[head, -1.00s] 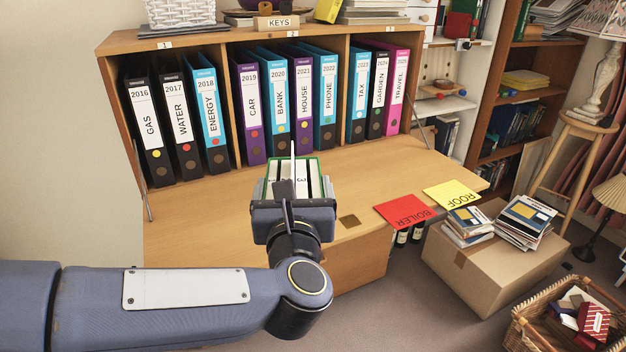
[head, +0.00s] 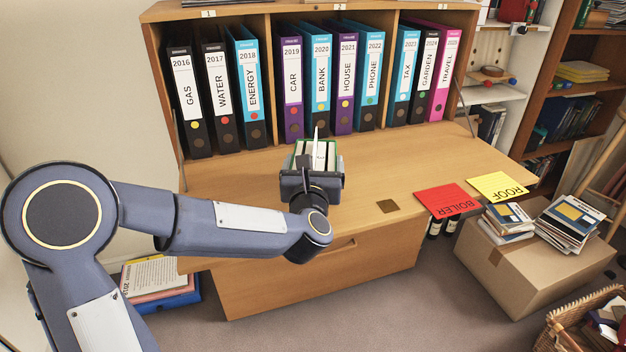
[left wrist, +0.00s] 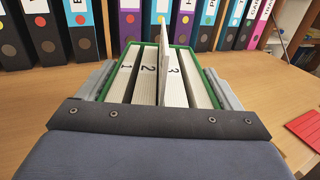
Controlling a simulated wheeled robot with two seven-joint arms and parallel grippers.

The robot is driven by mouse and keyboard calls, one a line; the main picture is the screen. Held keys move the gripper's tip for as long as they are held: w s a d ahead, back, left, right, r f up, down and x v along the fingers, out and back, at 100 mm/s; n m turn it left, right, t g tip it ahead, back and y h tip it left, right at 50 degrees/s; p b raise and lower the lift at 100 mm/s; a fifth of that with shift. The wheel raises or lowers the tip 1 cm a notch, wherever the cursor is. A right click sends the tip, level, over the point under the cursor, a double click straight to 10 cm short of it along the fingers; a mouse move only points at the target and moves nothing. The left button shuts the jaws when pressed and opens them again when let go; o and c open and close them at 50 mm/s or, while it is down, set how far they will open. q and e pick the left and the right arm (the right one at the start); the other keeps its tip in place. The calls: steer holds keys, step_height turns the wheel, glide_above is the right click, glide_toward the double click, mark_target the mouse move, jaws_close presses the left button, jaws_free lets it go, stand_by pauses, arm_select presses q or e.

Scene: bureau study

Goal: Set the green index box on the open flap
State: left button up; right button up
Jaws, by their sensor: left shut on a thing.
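The green index box (head: 333,146) is a small open box of white divider cards, with one card standing up taller. My left gripper (head: 312,180) is shut on it, and the box is upright over the middle of the open wooden flap (head: 430,170). In the left wrist view the box's green rim (left wrist: 208,84) lies between the two grey fingers, and cards numbered 1, 2 and 3 show. The box's underside is hidden, so I cannot tell whether it touches the flap. My right gripper is not in view.
A row of labelled binders (head: 320,80) stands behind the flap. A red BOILER card (head: 447,199) and a yellow ROOF card (head: 497,186) lie at its right end. A small dark square (head: 387,206) lies near the front edge. A cardboard box (head: 530,255) with books stands at right.

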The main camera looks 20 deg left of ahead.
arm_select(q)
steer(key=shift+w+a+f, duration=0.1)
steer(key=shift+w+f, duration=0.1)
steer(key=shift+w+a+f+b, duration=0.15)
steer(key=shift+f+b, duration=0.25)
steer(key=shift+f, duration=1.25)
steer(key=shift+f, duration=0.1)
steer(key=shift+f+b, duration=0.1)
steer(key=shift+b, duration=0.2)
steer(key=o, duration=1.2)
